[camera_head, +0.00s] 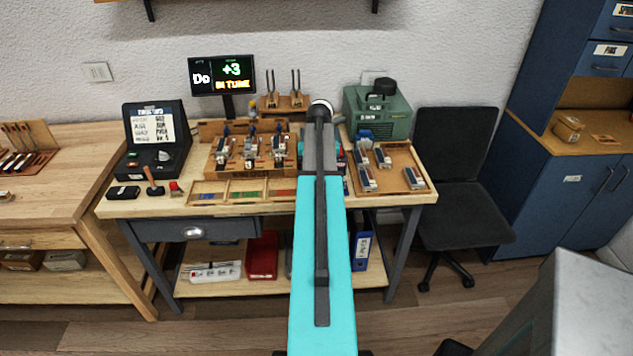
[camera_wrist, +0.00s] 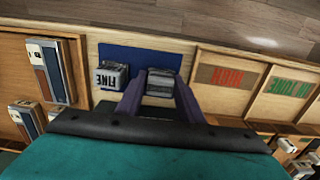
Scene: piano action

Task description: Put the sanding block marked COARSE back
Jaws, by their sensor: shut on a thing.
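My gripper (camera_wrist: 160,88) is shut on a grey block (camera_wrist: 161,82) in the wrist view, one finger on each side. No marking on the held block can be read from here. The block is over or on a blue mat (camera_wrist: 150,56); I cannot tell whether it touches. A block marked FINE (camera_wrist: 109,78) sits on the mat's left part, beside my left finger and apart from the held block. In the head view, my own arm covers the gripper and the held block.
Wooden compartments with upside-down labels HIGH (camera_wrist: 227,76) and IN TUNE (camera_wrist: 290,88) lie right of the mat. A wooden tray (camera_head: 398,158) with several key-like parts is right of my arm. The workbench (camera_head: 150,207) also carries a green machine (camera_head: 375,118) and a display (camera_head: 221,75).

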